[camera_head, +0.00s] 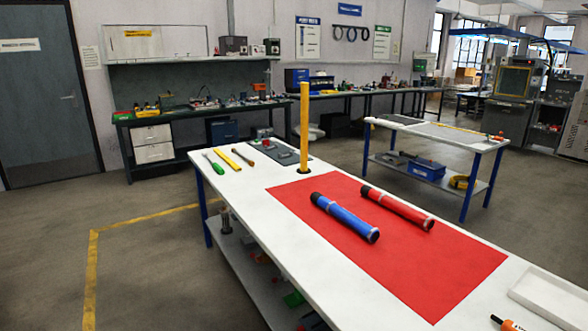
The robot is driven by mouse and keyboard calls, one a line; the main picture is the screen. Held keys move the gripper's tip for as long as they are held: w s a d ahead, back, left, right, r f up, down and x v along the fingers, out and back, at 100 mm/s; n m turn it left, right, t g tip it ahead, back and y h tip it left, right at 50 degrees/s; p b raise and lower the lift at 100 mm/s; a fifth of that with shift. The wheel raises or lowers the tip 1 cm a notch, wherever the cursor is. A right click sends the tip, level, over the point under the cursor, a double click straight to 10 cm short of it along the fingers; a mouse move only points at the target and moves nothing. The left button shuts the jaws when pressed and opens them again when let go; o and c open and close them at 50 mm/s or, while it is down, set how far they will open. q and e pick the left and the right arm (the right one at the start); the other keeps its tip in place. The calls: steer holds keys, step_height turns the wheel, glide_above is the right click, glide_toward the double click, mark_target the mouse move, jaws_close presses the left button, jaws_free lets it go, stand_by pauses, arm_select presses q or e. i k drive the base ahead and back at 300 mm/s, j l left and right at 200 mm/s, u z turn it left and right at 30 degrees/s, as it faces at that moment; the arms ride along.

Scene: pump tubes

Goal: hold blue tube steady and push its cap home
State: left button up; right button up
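The blue tube (343,217) lies on its side on the red mat (426,285), slanting from upper left to lower right. Black parts show at both of its ends, with a pale ring near the lower right end. I cannot tell whether its cap is fully seated. A red tube (396,207) lies beside it on the right, apart from it and roughly parallel. Neither of my grippers is in view.
A yellow post (304,128) stands upright on the white table (240,196) behind the mat. Hand tools (228,159) lie at the far left. A white tray (553,295) is at the right edge, near an orange-handled tool (506,324). The mat's front is clear.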

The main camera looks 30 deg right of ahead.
mark_target(314, 196)
steer(key=i+j+z, duration=0.1)
steer(key=i+z, duration=0.25)
steer(key=i, duration=0.15)
steer(key=i+j+z, duration=0.2)
steer(key=i+z, duration=0.15)
steer(key=i+j+z, duration=0.35)
steer(key=i, duration=0.2)
